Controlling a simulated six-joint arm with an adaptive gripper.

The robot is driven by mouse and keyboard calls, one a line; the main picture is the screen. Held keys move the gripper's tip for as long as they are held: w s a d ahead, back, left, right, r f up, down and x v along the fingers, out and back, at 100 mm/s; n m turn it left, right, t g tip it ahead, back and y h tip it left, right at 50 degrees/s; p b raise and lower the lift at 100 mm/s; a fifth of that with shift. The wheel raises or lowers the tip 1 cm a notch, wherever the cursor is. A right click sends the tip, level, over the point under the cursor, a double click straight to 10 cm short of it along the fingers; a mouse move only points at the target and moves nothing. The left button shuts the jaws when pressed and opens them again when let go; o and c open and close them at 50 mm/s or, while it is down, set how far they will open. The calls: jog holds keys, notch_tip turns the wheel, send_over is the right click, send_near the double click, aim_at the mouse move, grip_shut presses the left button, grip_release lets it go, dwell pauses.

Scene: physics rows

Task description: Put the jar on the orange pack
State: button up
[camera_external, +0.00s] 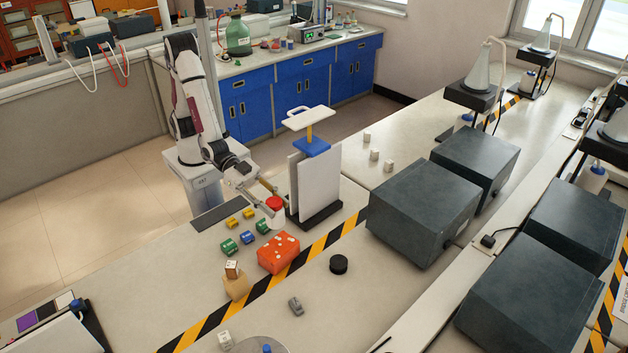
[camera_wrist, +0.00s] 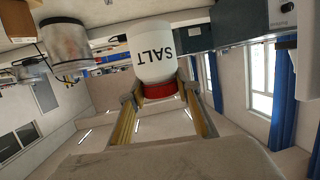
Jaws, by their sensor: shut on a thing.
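The jar (camera_external: 276,219) is white with a red lid, and its body reads SALT in the wrist view (camera_wrist: 155,55). My gripper (camera_wrist: 160,97) is shut on the jar around its red lid. In the external view my gripper (camera_external: 268,196) comes in from the upper left and the jar looks upright below it. The orange pack (camera_external: 279,257) lies on the bench, just below the jar in the picture. The jar looks clear of the pack, but I cannot tell the exact gap.
A stand with white panels (camera_external: 318,185) rises close right of the jar. A tan block (camera_external: 236,287) with a die sits front left.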

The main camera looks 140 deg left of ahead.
aim_at(275, 219)
jog(key=shift+f, duration=0.1)
jog(key=shift+f, duration=2.75)
jog(key=shift+f, duration=0.1)
jog(key=shift+f, duration=2)
jog(key=shift+f, duration=0.1)
jog(key=o, duration=1.4)
jog(key=shift+f, duration=0.1)
jog(key=shift+c, duration=0.2)
jog(key=shift+r, duration=0.2)
jog(key=v, duration=1.2)
